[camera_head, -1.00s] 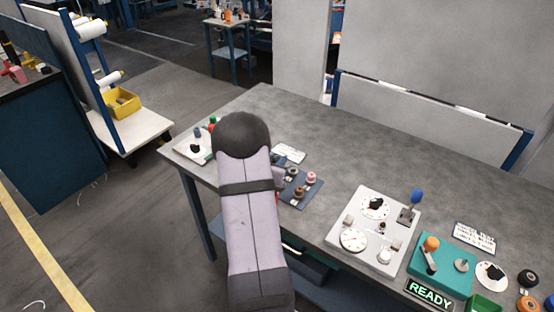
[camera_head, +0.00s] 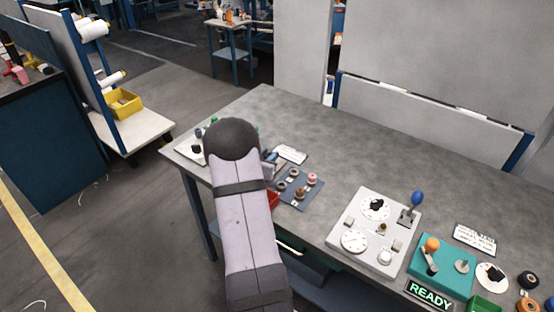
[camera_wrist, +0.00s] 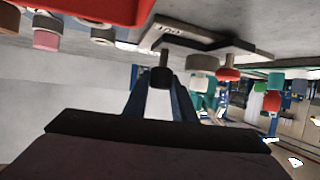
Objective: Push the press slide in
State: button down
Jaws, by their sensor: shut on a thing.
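My gripper (camera_wrist: 160,100) has two blue fingers in the wrist view, closed on a dark knob (camera_wrist: 159,78). A short grey stem joins the knob to a flat dark plate (camera_wrist: 205,40) with a pale label. I cannot tell for certain that this is the press slide, or how far in it sits. In the head view my arm hides most of the gripper, and only a small bluish part shows right of the dark elbow. A red part (camera_head: 273,201) shows just beside the arm.
A dark blue tray (camera_head: 312,200) with rings and bobbins lies right of my arm. Further right are a white gauge panel (camera_head: 367,262) with a blue-knobbed lever (camera_head: 416,199), a teal box (camera_head: 425,267) and a READY sign (camera_head: 429,296). The table's back stretch is clear.

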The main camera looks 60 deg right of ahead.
jog(key=w, duration=0.5)
jog(key=shift+w+r, duration=0.15)
jog(key=shift+w, duration=0.1)
jog(key=c, duration=1.5)
grip_release()
jog(key=shift+w, duration=0.15)
jog(key=shift+o, duration=0.2)
jog(key=shift+s+a, duration=0.2)
jog(key=shift+a, duration=0.3)
jog(key=b+v, duration=0.1)
jog(key=v, duration=0.5)
jog(key=shift+b, duration=0.3)
jog(key=shift+a+r, duration=0.1)
jog(key=shift+r, duration=0.05)
